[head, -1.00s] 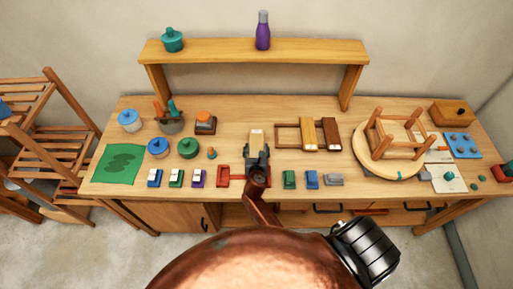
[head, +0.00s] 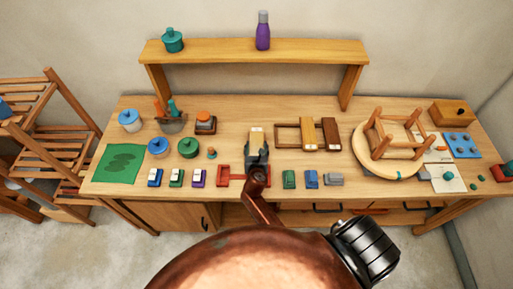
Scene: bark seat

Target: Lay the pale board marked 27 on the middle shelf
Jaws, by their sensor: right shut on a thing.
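My right gripper (head: 258,152) is over the front middle of the workbench, shut on a pale board (head: 257,134). The far end of the board sticks out beyond the fingers and the rest is hidden by the gripper. Any number on it is too small to read. A slatted wooden rack stands at the far left, with its middle shelf (head: 52,156) below an upper shelf. The board is well to the right of this shelf and apart from it. My left gripper is not in view.
A red holder (head: 230,176) lies beneath my right arm. Blue and green pots, a green mat (head: 121,164) and small coloured blocks lie between gripper and rack. A raised shelf (head: 215,51) spans the back.

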